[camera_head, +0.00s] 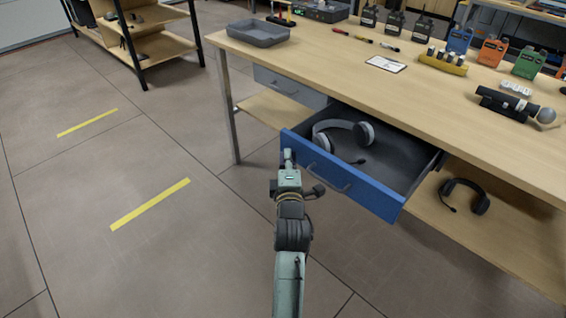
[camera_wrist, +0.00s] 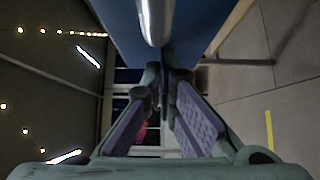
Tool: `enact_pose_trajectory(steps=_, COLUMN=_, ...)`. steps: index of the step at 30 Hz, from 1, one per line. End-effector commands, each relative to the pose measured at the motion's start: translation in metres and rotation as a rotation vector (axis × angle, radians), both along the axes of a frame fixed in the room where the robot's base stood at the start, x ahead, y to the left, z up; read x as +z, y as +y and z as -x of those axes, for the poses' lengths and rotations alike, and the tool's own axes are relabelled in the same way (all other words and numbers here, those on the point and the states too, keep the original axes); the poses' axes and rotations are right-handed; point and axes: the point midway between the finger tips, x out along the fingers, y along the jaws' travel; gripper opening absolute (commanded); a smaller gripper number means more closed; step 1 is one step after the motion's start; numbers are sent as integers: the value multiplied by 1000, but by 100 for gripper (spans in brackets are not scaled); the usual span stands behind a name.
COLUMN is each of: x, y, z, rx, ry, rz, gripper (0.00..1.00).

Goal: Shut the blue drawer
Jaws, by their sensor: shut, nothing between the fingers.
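The blue drawer (camera_head: 342,178) stands pulled out from under the workbench, with a grey bar handle (camera_head: 326,173) on its front. A grey headset (camera_head: 340,133) lies inside it. My gripper (camera_head: 288,158) is at the left end of the drawer front, on its outer side; I cannot tell whether it touches. In the wrist view my gripper (camera_wrist: 166,75) has its fingertips together with nothing between them. The blue front (camera_wrist: 195,30) and the handle (camera_wrist: 154,20) fill the top of that view, close beyond the fingertips.
A grey closed drawer (camera_head: 285,85) sits left of the blue one. The benchtop (camera_head: 340,50) holds a grey tray (camera_head: 258,33), radios and a microphone. A black headset (camera_head: 465,195) lies on the lower shelf. A table leg (camera_head: 230,110) stands at left.

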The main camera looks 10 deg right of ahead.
Motion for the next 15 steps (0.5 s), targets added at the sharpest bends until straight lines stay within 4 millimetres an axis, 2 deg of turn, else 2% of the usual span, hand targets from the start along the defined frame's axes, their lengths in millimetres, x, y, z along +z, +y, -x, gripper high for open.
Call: enact_pose_trajectory(steps=15, x=-6, y=-108, z=-82, rx=-6, ry=-6, rz=2, gripper=0)
